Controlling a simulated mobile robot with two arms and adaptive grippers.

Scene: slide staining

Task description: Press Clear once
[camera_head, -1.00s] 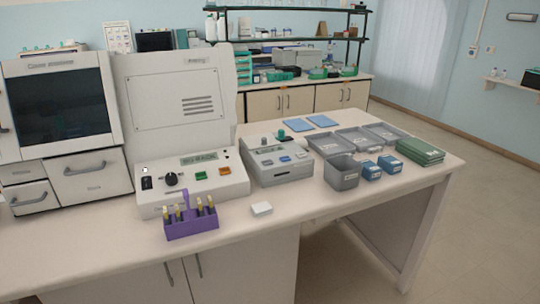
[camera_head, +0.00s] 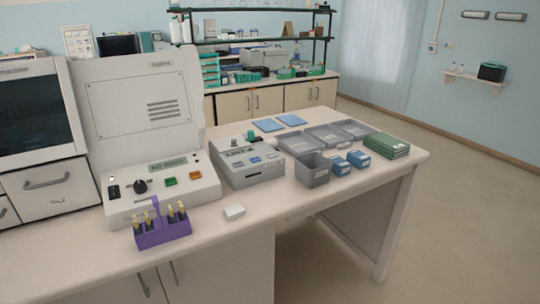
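Two machines with buttons stand on the bench. The larger off-white machine (camera_head: 150,200) has a raised back panel, a small lit display (camera_head: 167,165), a black knob (camera_head: 140,186), a green button (camera_head: 169,181) and an orange button (camera_head: 195,176). To its right is a smaller grey device (camera_head: 250,180) with a small display (camera_head: 239,151), a dark green knob (camera_head: 250,135) and light and blue buttons (camera_head: 256,160). The button labels are too small to read, so I cannot tell which one is Clear. Neither of my grippers is in view.
A purple rack (camera_head: 162,234) with yellow-topped items and a small white block (camera_head: 234,212) stand in front. A grey bin (camera_head: 312,171), blue boxes (camera_head: 340,166), green stacked folders (camera_head: 387,146), grey trays (camera_head: 324,136) and blue pads (camera_head: 268,125) are to the right. Floor is free beyond the bench.

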